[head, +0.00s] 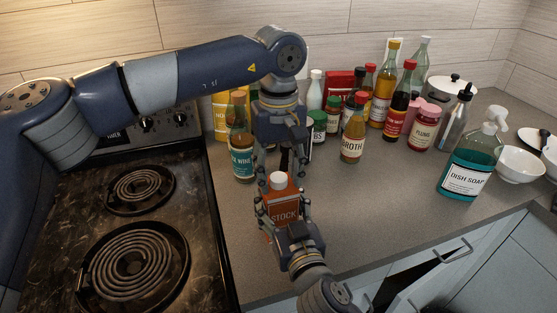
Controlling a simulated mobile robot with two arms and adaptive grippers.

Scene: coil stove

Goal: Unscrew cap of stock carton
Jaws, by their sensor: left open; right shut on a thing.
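The stock carton (284,215) is a small orange-brown box labelled STOCK, standing upright on the grey counter near the stove's right edge. Its white cap (278,180) is on top. My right gripper (283,212) comes from the front and is shut on the carton, a finger at each side. My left gripper (281,160) points down just above and behind the cap, its fingers open and apart. I cannot tell whether they touch the cap.
Bottles crowd behind the carton: a teal-labelled bottle (241,150), a broth bottle (354,135) and several sauces. Dish soap (470,165) and a white bowl (520,164) stand at right. The coil stove (130,230) is at left. The counter right of the carton is clear.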

